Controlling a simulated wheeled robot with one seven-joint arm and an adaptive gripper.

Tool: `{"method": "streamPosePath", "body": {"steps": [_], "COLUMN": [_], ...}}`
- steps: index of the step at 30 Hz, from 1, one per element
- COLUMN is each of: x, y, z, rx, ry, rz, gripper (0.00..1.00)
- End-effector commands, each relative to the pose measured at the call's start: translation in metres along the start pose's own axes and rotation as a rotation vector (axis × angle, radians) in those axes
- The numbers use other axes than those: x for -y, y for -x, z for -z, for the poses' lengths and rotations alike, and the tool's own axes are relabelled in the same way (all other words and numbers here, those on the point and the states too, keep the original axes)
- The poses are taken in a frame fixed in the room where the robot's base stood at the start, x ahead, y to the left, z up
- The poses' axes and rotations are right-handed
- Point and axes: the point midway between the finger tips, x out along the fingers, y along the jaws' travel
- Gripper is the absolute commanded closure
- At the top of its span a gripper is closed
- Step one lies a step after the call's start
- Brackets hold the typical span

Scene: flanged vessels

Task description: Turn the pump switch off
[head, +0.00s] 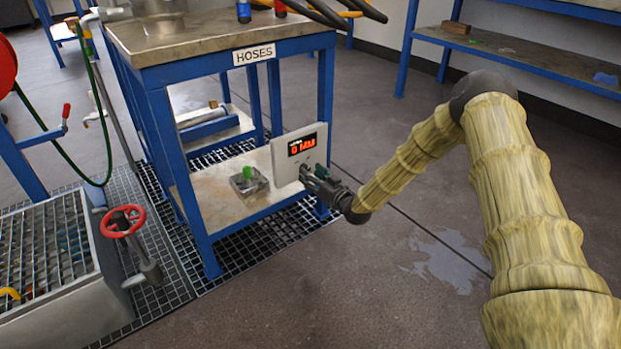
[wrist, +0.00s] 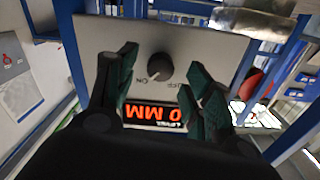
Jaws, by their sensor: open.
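The pump switch is a dark round knob (wrist: 159,68) on a light grey panel (head: 287,155) at the blue bench's front leg. In the wrist view the panel appears upside down. The knob's pale mark seems to point toward the ON label, with OFF on the other side. A red display (wrist: 155,114) reads LEVEL 0 MM. My gripper (wrist: 160,78) is open, its green-padded fingers spread on either side of the knob. I cannot tell if they touch it. In the head view my gripper (head: 312,178) is at the panel's lower edge and hides the knob.
The blue bench (head: 262,46) carries a HOSES sign. A grey box with a green top (head: 248,181) sits on its lower shelf. A red handwheel valve (head: 123,221) stands by a grated tank at left. Open floor lies right of the panel.

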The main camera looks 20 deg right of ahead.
Motion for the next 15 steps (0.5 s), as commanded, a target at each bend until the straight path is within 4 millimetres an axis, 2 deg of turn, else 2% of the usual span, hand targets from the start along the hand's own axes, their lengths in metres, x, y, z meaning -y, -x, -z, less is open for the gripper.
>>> {"method": "streamPosePath", "body": {"steps": [6,14,15], "x": [0.0004,0.0003,0.0003], "y": [-0.0113,-0.0119,-0.0118], "z": [0.0,0.0005,0.0004], "rx": [0.0,0.0,0.0], "ry": [-0.001,-0.001,-0.001], "rz": [0.0,-0.001,-0.001], "gripper": [0.49,0.49,0.54]}}
